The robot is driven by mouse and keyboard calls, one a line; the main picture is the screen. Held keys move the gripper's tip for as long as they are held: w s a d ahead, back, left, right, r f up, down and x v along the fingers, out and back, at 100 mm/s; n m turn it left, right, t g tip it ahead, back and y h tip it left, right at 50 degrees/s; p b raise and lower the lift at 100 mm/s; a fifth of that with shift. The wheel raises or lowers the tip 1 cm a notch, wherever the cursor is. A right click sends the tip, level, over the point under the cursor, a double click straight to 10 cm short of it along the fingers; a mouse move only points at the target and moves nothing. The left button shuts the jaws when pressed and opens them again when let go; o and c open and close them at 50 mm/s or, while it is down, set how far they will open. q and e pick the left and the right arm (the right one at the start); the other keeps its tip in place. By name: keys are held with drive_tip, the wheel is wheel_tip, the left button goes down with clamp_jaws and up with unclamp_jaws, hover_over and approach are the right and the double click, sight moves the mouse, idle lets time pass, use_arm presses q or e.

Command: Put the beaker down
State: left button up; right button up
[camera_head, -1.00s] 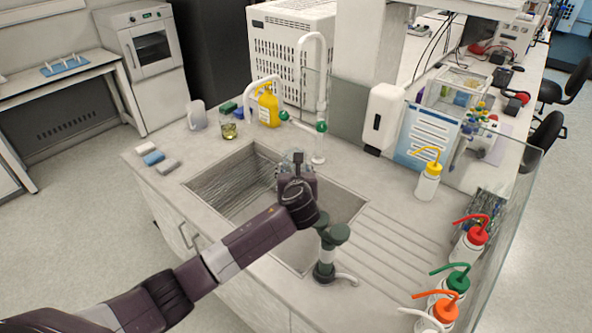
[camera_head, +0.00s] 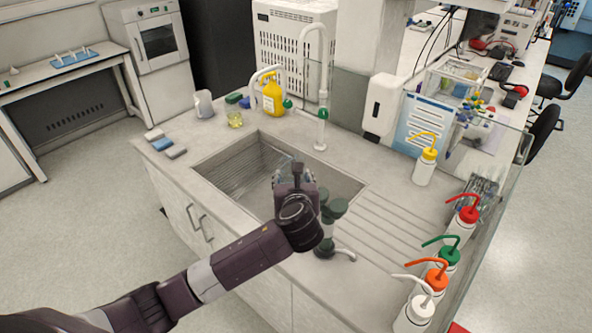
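My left arm comes in from the lower left. Its gripper (camera_head: 294,166) points away from me over the sink basin (camera_head: 225,165). A pale, glassy shape shows around the fingertips and may be a clear beaker, but the wrist hides most of it. I cannot tell whether the fingers are shut on it or whether it touches anything. My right gripper is not in view.
A white jug (camera_head: 203,104) and yellow bottle (camera_head: 272,97) stand behind the sink. A tall tap (camera_head: 322,110) rises at its back, and a green-topped fixture (camera_head: 330,225) at its front. Several wash bottles (camera_head: 437,275) line the right edge. The ribbed drainboard (camera_head: 385,230) is clear.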

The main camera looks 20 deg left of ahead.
use_arm(q)
drive_tip(key=s+d+r, duration=0.1)
drive_tip(key=s+r, duration=0.1)
drive_tip(key=s, duration=0.6)
drive_tip(key=s+d+r, duration=0.1)
drive_tip(key=s+r, duration=0.2)
drive_tip(key=s, duration=0.5)
drive_tip(key=s+d+r+n+y, duration=0.1)
drive_tip(key=s+d+r, duration=0.1)
drive_tip(key=s, duration=0.5)
drive_tip(key=shift+s+r, duration=0.4)
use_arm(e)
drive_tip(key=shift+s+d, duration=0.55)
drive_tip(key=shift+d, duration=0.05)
